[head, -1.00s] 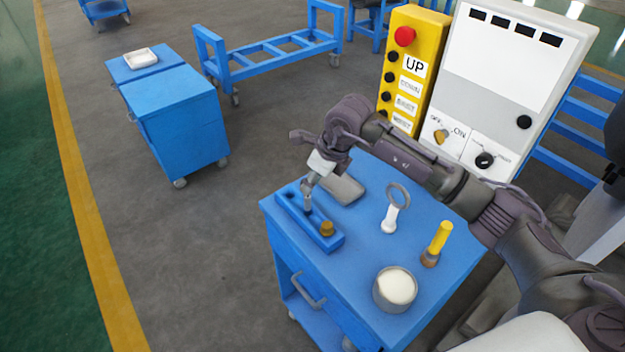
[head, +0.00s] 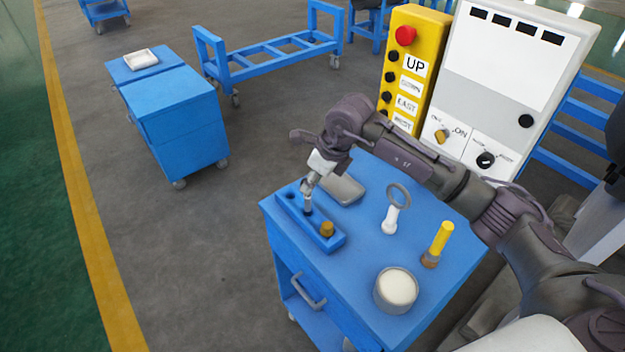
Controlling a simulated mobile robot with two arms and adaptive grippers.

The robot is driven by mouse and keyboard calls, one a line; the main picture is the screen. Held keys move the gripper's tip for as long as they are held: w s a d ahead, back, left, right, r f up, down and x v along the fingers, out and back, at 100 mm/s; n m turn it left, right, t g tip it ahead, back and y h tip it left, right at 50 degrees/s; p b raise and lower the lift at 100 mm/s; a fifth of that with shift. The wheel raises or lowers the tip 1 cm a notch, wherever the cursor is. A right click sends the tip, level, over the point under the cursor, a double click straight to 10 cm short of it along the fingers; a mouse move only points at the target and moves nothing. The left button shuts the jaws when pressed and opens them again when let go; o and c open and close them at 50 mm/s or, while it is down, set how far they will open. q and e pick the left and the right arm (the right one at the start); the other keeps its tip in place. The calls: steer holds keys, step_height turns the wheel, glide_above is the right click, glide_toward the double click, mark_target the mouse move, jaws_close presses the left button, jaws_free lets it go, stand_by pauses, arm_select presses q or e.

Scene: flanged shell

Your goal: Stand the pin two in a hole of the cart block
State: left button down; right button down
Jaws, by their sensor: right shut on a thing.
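The cart block (head: 330,243) is a long blue block with holes, lying along the left edge of the blue cart top. A brass-coloured pin (head: 327,230) stands at its near end. An empty dark hole (head: 290,195) shows at its far end. My left gripper is out of view.
On the cart top (head: 350,275) stand a white-handled ring tool (head: 391,215), a yellow-handled tool (head: 440,238) and a round tin with white contents (head: 396,288). A grey tray (head: 343,190) lies behind the block. My right arm spans the cart's back.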

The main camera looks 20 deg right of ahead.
steer(key=shift+f+b, duration=1.75)
steer(key=shift+f, duration=0.15)
steer(key=c, duration=0.8)
jaws_free()
steer(key=shift+r, duration=0.1)
steer(key=v, duration=1.1)
steer(key=shift+s+d+r, duration=0.15)
steer(key=shift+r, duration=0.2)
